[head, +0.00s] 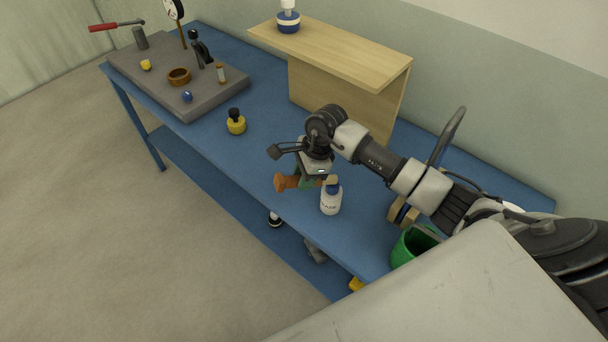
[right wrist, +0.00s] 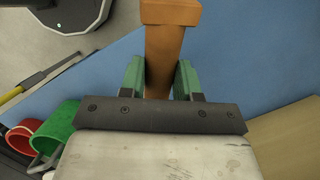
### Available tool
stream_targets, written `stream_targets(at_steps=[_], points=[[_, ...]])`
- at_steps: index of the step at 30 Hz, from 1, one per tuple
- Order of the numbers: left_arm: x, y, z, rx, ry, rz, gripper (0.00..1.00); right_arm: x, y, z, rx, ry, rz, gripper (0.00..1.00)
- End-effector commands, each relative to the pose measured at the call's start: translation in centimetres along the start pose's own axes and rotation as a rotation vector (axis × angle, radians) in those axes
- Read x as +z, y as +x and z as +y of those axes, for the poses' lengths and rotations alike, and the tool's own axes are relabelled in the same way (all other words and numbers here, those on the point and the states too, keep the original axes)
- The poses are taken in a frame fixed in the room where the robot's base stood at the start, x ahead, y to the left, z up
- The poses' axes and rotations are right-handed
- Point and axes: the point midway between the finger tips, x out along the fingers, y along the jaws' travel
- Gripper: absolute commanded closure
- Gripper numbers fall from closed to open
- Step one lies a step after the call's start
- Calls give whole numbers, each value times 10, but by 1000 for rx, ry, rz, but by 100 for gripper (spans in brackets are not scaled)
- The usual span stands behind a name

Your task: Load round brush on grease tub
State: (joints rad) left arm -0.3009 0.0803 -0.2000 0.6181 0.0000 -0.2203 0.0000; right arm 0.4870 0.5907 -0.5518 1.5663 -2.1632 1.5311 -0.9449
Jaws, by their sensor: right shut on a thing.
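My right gripper (head: 304,174) is low over the blue bench, its green fingers shut on an orange-brown, wooden-looking thing, which I take for the round brush (head: 281,182). In the right wrist view the brush (right wrist: 165,45) runs out between the fingers and widens at its far end. A pale tan end shows on the other side of the gripper in the head view, by the top of a white tub with blue at its top and dark lettering, the grease tub (head: 331,202). I cannot tell whether they touch. My left gripper is not in view.
A yellow pot with a black top (head: 236,124) stands left on the bench (head: 215,140). A grey board (head: 160,75) at the far left carries several small parts. A wooden shelf (head: 335,50) stands behind; a green bucket (head: 410,246) is at the near right.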

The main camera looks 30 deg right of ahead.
Motion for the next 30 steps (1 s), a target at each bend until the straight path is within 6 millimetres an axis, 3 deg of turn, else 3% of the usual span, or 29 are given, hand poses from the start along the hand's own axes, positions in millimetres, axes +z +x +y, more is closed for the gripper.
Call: stream_targets(at_steps=[30], points=[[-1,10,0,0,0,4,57,-2,6,-2,-1,0,0,100]])
